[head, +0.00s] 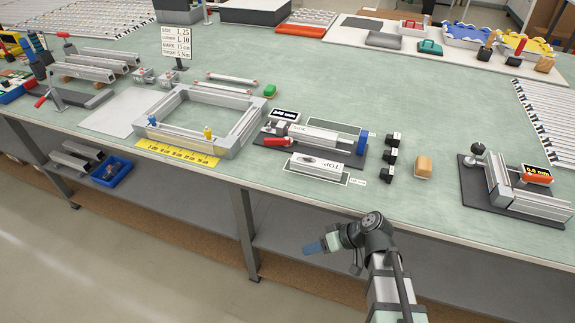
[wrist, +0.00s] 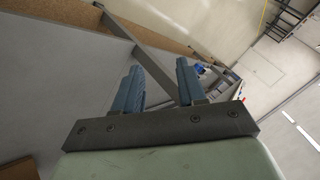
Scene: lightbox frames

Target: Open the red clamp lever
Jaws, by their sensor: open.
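A red lever (head: 277,142) lies low at the left front of a clamp fixture (head: 318,147) on the middle of the bench. The fixture has a dark base, holds a grey metal profile marked SIDE, and has a blue part (head: 362,144) at its right end. My gripper (head: 313,248) is in front of the bench edge, away from the fixture and pointing left. In the wrist view, its two blue fingers (wrist: 158,88) stand apart with nothing between them. The fixture is not visible in the wrist view.
A metal frame (head: 236,144) with a yellow ruler (head: 178,152) lies left of the fixture. A profile marked TOP (head: 318,165) lies in front of it. Several black blocks (head: 391,159) and a tan block (head: 424,167) sit right. Another fixture (head: 515,188) stands far right.

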